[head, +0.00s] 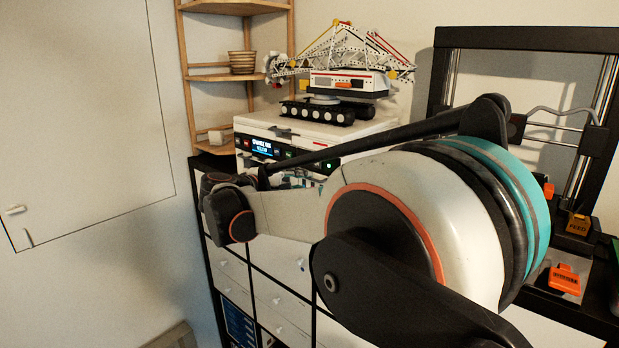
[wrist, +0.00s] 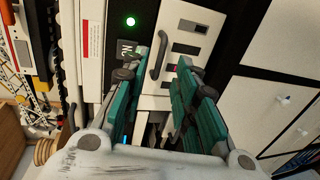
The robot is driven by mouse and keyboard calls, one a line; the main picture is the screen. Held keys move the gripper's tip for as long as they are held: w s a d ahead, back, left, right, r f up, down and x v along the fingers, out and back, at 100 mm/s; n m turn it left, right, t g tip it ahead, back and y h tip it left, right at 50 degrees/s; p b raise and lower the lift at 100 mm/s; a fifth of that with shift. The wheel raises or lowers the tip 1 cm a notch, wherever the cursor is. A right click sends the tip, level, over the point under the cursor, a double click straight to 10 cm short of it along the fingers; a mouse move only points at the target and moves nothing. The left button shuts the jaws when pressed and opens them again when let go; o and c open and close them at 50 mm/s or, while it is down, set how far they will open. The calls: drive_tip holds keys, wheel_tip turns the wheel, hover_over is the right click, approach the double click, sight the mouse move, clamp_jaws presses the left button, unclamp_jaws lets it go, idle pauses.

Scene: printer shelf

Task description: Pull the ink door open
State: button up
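The white printer (head: 350,132) stands on a cabinet in the head view, with a lit display (head: 262,147) on its front. In the head view my arm hides most of the gripper and the printer's lower front.
A model crawler machine (head: 345,80) sits on the printer. A wooden corner shelf (head: 222,77) stands behind left, and a black-framed machine (head: 530,40) at right. White drawers (head: 280,300) lie below. A green light (wrist: 130,21) glows near the panel.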

drive_tip(key=x, duration=0.4)
drive_tip(key=shift+w+d+p, duration=0.2)
drive_tip(key=shift+p, duration=0.15)
clamp_jaws()
